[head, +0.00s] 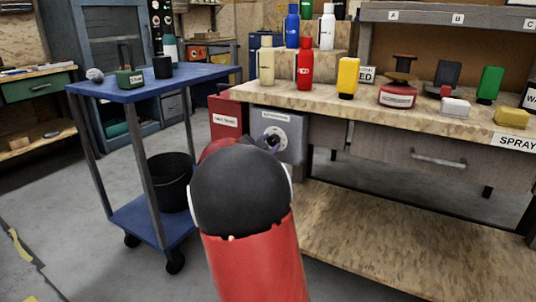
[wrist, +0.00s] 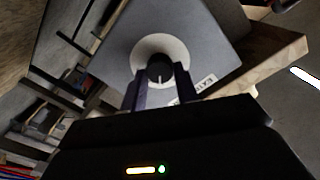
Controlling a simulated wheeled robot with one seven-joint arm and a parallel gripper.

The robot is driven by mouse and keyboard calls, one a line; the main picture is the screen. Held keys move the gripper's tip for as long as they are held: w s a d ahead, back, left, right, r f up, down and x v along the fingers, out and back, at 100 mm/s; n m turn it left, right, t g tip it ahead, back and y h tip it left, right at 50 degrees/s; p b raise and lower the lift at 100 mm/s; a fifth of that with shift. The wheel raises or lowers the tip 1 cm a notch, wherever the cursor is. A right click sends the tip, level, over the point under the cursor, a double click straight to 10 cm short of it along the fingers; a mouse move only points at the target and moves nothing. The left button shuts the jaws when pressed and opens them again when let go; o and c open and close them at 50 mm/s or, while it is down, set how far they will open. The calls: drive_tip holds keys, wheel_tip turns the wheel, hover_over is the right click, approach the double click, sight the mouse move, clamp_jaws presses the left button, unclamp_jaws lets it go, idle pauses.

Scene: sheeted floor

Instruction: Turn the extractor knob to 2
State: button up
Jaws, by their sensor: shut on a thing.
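The grey extractor box (head: 292,123) hangs at the left end of the workbench. The wrist view shows its tilted face (wrist: 205,45), a pale round dial plate (wrist: 145,49) and a black knob (wrist: 160,66) with a white pointer line. My gripper (wrist: 161,76) has one finger on each side of the knob and is shut on it. The pointer line points toward the lower edge of the wrist view. I cannot read any dial numbers. In the head view my arm hides part of the box, and the gripper (head: 271,141) shows small and dark against the dial.
A red box (head: 226,119) is left of the extractor box. A blue cart (head: 150,88) stands further left, with a black bin (head: 168,182) behind its leg. Bottles, including a red one (head: 305,65), stand on the workbench (head: 430,112).

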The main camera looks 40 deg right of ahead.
drive_tip(key=shift+f+m+b, duration=0.1)
drive_tip(key=shift+m+b, duration=2.65)
drive_tip(key=shift+m, duration=0.55)
drive_tip(key=o, duration=1)
drive_tip(key=shift+v, duration=3.9)
